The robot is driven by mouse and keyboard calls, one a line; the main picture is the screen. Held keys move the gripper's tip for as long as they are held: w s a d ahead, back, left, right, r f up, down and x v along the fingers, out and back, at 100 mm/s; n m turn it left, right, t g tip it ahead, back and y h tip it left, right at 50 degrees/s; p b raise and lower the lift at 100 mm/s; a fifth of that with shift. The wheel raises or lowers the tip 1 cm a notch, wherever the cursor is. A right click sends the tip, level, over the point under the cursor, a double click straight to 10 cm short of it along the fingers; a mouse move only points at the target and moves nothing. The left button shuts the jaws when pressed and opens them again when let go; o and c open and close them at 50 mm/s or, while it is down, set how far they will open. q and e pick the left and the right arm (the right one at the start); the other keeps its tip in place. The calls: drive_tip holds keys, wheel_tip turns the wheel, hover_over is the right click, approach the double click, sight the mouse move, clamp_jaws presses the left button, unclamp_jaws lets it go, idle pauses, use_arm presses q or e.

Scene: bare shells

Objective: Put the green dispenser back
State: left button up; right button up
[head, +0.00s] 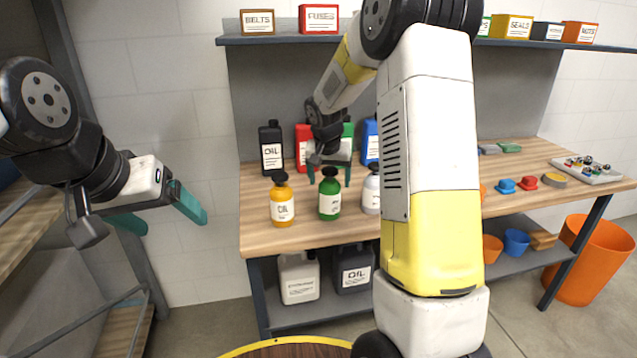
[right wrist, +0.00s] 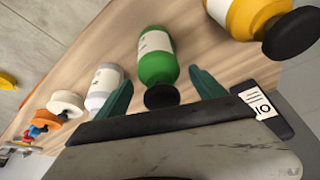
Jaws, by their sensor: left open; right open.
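The green dispenser (head: 329,203), a green bottle with a white label and black top, stands upright on the wooden workbench (head: 255,228) between the yellow dispenser (head: 282,208) and the white dispenser (head: 371,194). My right gripper (head: 329,180) is open at its black top. In the right wrist view the green dispenser (right wrist: 157,62) shows with its black top between the two open teal fingers (right wrist: 163,88), with gaps on both sides. My left gripper (head: 160,215) is open and empty at the left, away from the bench.
Black (head: 271,147), red (head: 303,145) and blue (head: 370,141) bottles stand behind, with a green one partly hidden by my right gripper. Labelled boxes line the upper shelf (head: 285,39). Jugs (head: 299,278) stand on the lower shelf. My right arm hides the bench's middle.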

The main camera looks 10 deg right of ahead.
drive_tip(key=v, duration=0.7)
drive_tip(key=shift+r, duration=0.2)
drive_tip(key=s+r+n+y, duration=0.2)
drive_tip(key=s+r, duration=0.5)
drive_tip(key=s, duration=0.5)
drive_tip(key=s+a+n+t+y, duration=0.1)
drive_tip(key=s+a+n, duration=0.1)
drive_tip(key=s, duration=1.6)
drive_tip(key=shift+a+n+t+y, duration=0.4)
drive_tip(key=shift+a, duration=0.4)
drive_tip(key=shift+s+r, duration=0.1)
drive_tip(key=shift+r, duration=0.05)
